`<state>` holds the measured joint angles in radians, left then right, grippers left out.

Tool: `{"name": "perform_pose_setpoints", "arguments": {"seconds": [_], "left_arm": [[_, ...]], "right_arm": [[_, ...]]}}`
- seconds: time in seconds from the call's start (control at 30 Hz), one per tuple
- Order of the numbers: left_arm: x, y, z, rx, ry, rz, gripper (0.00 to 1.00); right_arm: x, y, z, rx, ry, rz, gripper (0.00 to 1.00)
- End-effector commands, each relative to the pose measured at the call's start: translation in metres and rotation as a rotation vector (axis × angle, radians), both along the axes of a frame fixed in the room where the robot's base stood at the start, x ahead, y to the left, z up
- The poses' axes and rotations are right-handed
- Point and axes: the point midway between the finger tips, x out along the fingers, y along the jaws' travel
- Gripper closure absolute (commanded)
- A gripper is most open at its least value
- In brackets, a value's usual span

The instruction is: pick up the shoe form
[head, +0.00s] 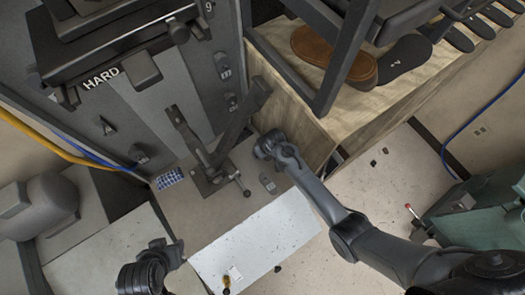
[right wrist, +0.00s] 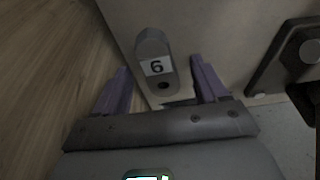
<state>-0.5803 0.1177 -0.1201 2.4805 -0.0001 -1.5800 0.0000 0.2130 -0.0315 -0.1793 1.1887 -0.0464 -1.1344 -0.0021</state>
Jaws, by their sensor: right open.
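A small grey rounded piece (head: 267,183) with a white label, likely the shoe form, is on the beige surface beside the lever stand. In the right wrist view a grey rounded piece (right wrist: 152,55) bears a label reading 6 and has a dark hole near its lower end. My right gripper (right wrist: 160,66) is open, its purple fingers apart on either side of this piece in the picture. No contact shows. In the head view my right gripper (head: 267,150) is beside the wooden bench, its fingers hard to make out. My left gripper (head: 160,262) is at the bottom left, its jaws unclear.
The metal lever stand (head: 207,170) rises just left of the labelled piece. The wooden bench (head: 290,85) with soles (head: 405,60) borders my right gripper. A dark machine marked HARD (head: 100,80) stands behind. A white speckled sheet (head: 255,240) lies in front.

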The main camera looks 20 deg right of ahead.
Motion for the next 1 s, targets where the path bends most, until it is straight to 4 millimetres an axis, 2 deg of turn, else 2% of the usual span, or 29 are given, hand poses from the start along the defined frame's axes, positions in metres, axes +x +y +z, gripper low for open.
{"name": "perform_pose_setpoints", "arguments": {"seconds": [0.27,0.73,1.0], "left_arm": [[-0.0002,0.0020,-0.0006,0.008,0.000,-0.006,0.57],[-0.0001,0.0005,-0.0005,0.003,0.001,-0.001,0.57],[0.0001,-0.0012,-0.0001,-0.005,0.001,0.004,0.57]], "right_arm": [[0.0011,0.0005,-0.0013,0.000,-0.002,0.000,0.27],[0.0007,0.0004,-0.0014,0.000,-0.001,0.000,0.99],[0.0017,0.0006,-0.0003,0.001,-0.004,0.000,1.00]]}}
